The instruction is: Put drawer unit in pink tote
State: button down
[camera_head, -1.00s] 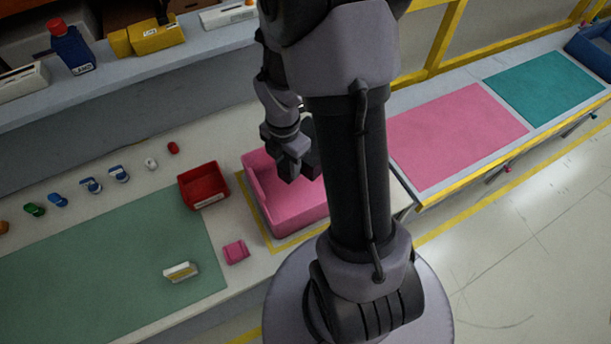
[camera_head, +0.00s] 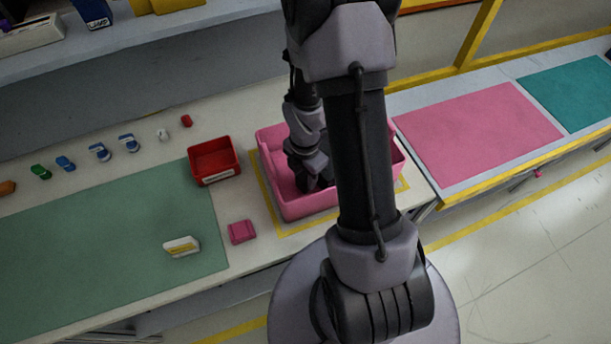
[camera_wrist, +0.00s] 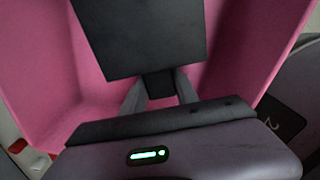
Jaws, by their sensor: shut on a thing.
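The drawer unit (camera_wrist: 140,35) is a dark grey, nearly black box at the top middle of the wrist view. My gripper (camera_wrist: 158,86) is shut on it, with a finger on either side of its narrow dark part. The pink tote (camera_head: 297,209) stands on the bench, and its pink walls surround the box in the wrist view. In the head view my gripper (camera_head: 313,184) is down inside the tote. My arm hides the tote's right part and most of the drawer unit there. I cannot tell whether the box touches the tote floor.
A red bin (camera_head: 215,163) stands left of the tote. A small pink part (camera_head: 241,232) and a white box with a yellow label (camera_head: 181,246) lie in front. Several small parts line the bench's back left. A pink mat (camera_head: 475,135) lies to the right, clear.

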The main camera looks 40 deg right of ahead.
jog(key=shift+f, duration=0.1)
jog(key=c, duration=0.9)
grip_release()
jog(key=a+r+m+t+p, duration=0.15)
jog(key=r+m, duration=0.25)
jog(key=r, duration=0.7)
jog(key=a+r+m+p, duration=0.3)
jog(key=r, duration=0.8)
jog(key=s+a+r+m+t, duration=0.1)
jog(key=s+a+r+m, duration=0.2)
jog(key=a+r+m, duration=0.1)
jog(key=s+a+r+m+t+y, duration=0.1)
jog(key=s+a+r+m+t, duration=0.1)
jog(key=r+m, duration=0.3)
jog(key=s+a+r+m+t+y, duration=0.1)
jog(key=s+a+r+m, duration=0.3)
jog(key=m, duration=0.4)
jog(key=shift+s+a+r, duration=0.15)
jog(key=shift+a+r, duration=0.05)
jog(key=shift+a, duration=0.25)
jog(key=shift+s+a+r, duration=0.15)
jog(key=shift+a+r, duration=0.05)
jog(key=shift+a, duration=0.2)
